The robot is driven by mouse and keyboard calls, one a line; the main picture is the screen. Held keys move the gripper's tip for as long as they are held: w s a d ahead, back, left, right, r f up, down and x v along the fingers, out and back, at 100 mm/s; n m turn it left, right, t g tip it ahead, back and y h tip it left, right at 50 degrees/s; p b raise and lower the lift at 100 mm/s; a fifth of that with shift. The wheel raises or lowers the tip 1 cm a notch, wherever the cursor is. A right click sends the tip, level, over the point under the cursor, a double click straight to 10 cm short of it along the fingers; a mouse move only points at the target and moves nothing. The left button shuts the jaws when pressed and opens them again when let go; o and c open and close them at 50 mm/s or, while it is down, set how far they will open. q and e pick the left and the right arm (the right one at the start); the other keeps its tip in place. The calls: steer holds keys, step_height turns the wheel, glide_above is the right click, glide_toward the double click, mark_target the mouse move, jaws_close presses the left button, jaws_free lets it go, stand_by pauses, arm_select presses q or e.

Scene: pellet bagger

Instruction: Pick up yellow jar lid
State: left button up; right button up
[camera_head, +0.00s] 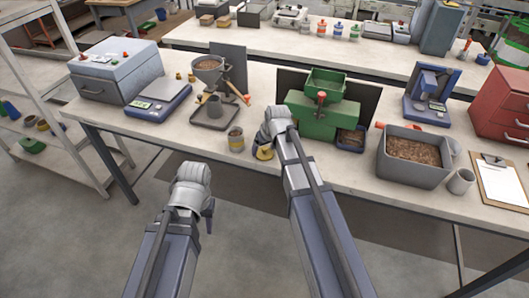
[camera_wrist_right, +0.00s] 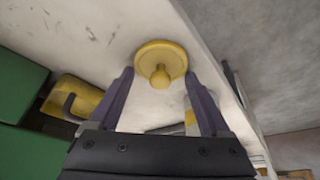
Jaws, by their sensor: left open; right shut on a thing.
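The yellow jar lid (camera_wrist_right: 150,55) is a round disc with a knob. In the head view the lid (camera_head: 265,154) shows partly under my right gripper (camera_head: 268,146), at the table's front edge. Whether the lid touches the tabletop is hard to tell. An open jar (camera_head: 236,139) with a yellowish band and pellets inside stands just left of it. My left gripper (camera_head: 208,222) is empty and open, low in front of the table.
A green machine (camera_head: 310,128) stands right behind my right gripper. A funnel stand (camera_head: 212,113) on a tray is behind the jar. A grey bin of pellets (camera_head: 386,170) and a clipboard (camera_head: 498,181) are to the right. The table front left of the jar is clear.

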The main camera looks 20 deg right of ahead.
steer(key=shift+c, duration=1.4)
